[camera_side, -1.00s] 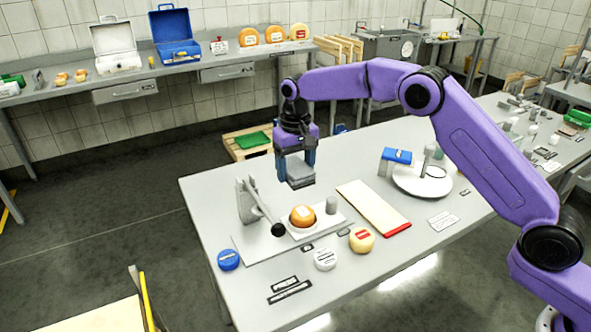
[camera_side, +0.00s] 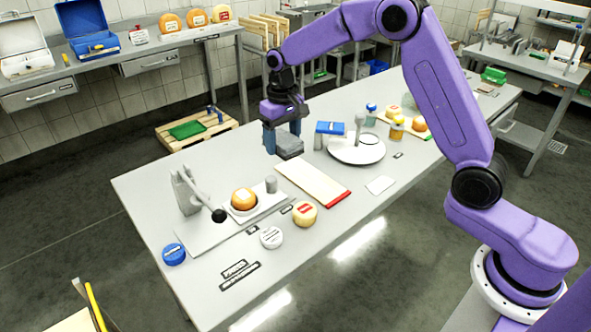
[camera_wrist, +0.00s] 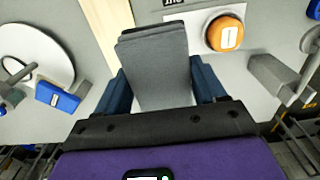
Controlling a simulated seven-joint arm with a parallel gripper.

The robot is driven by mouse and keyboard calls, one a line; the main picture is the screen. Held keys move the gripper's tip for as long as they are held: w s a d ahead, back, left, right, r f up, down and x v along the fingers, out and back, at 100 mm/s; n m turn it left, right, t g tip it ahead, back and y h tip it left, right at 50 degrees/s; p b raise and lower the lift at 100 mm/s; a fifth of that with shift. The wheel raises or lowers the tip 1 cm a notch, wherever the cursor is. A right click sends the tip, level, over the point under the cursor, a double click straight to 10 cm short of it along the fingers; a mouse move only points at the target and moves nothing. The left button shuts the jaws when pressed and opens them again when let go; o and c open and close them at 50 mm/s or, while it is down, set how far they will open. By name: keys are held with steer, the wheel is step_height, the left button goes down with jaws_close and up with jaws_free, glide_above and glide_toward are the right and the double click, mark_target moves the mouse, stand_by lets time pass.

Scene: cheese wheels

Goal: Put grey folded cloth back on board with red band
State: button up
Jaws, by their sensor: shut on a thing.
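My gripper (camera_side: 285,140) is shut on the grey folded cloth (camera_side: 289,146) and holds it above the table, close to the far end of the board with red band (camera_side: 312,181). In the wrist view the cloth (camera_wrist: 155,65) stands out between the two blue fingers of my gripper (camera_wrist: 165,90). The board is pale, with its red band (camera_side: 339,198) at the near end, and its top looks bare in the side view. Part of the pale board (camera_wrist: 107,25) shows behind the cloth in the wrist view.
Left of the board is a press (camera_side: 188,195) with an orange cheese wheel (camera_side: 243,199). A white turntable (camera_side: 357,152) and a blue-topped block (camera_side: 330,128) stand on the right.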

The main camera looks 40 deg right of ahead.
steer(key=s+d, duration=0.9)
glide_above(297, 169)
steer(key=f, duration=0.9)
steer(key=shift+s+f, duration=0.35)
steer(key=shift+f, duration=0.05)
steer(key=shift+w+f, duration=0.3)
steer(key=shift+f, duration=1.55)
steer(key=shift+f, duration=0.15)
steer(key=o, duration=0.9)
steer(key=shift+o, duration=0.2)
